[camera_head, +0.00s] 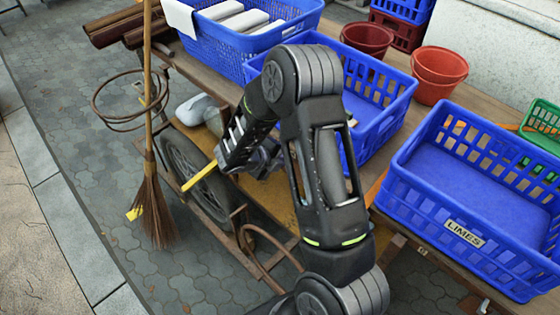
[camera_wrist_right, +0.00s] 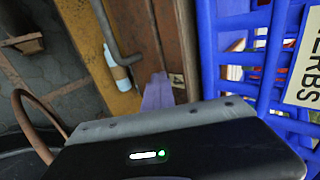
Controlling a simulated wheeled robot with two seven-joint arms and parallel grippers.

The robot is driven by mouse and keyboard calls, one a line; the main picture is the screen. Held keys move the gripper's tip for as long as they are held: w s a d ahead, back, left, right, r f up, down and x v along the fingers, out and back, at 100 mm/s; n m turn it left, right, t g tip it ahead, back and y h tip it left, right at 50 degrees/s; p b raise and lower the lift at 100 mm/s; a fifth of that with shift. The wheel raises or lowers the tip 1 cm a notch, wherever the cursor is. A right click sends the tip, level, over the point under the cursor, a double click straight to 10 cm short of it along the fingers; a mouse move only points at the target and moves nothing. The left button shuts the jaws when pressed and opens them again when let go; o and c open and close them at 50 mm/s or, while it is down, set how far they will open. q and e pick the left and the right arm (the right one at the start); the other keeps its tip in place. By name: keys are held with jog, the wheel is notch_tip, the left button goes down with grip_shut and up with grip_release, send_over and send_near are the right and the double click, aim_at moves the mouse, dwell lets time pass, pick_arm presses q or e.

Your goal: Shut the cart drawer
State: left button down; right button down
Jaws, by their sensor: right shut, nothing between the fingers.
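The cart (camera_head: 172,68) is wooden and carries blue crates on top. An orange-yellow board (camera_head: 270,206) shows under the cart top, partly behind my right arm. It may belong to the drawer; how far the drawer is open I cannot tell. In the right wrist view an orange-yellow panel (camera_wrist_right: 75,28) stands upright beside brown wood, with a dark bent rod (camera_wrist_right: 112,45) in front. My right gripper is at the cart's side, mostly hidden by its arm in the head view; its purplish fingers (camera_wrist_right: 157,93) are together and empty. My left gripper is not in view.
A broom (camera_head: 155,205) stands upright left of the cart wheel (camera_head: 190,165). The LIMES crate (camera_head: 470,225) is at right, red buckets (camera_head: 438,70) behind.

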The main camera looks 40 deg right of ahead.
jog(key=shift+d, duration=0.25)
jog(key=shift+a, duration=0.1)
